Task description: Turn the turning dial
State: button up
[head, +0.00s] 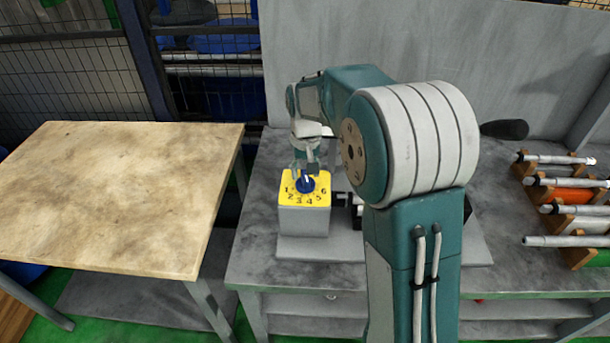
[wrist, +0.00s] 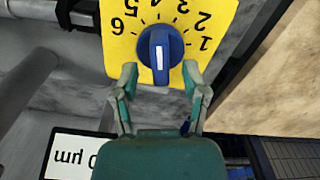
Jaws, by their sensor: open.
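The turning dial (head: 306,183) is a blue round knob with a white pointer mark. It sits on the yellow numbered face of a grey box (head: 303,220) on the grey bench. In the wrist view the dial (wrist: 160,54) is at the top centre, with numbers around it, upside down in the picture. My gripper (wrist: 158,76) is open, its two fingers on either side of the lower part of the knob. I cannot tell whether they touch it. In the head view my gripper (head: 305,170) is just behind and above the dial, partly hidden by its own links.
A wooden table (head: 110,195) stands to the left, with a gap before the grey bench (head: 260,265). A rack with several metal shafts (head: 570,210) is on the right of the bench. A grey panel (head: 440,50) rises behind. A white label (wrist: 75,155) shows below the box.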

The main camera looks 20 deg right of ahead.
jog(key=shift+f, duration=0.8)
jog(key=shift+a, duration=0.1)
grip_shut()
jog(key=shift+n, duration=2.9)
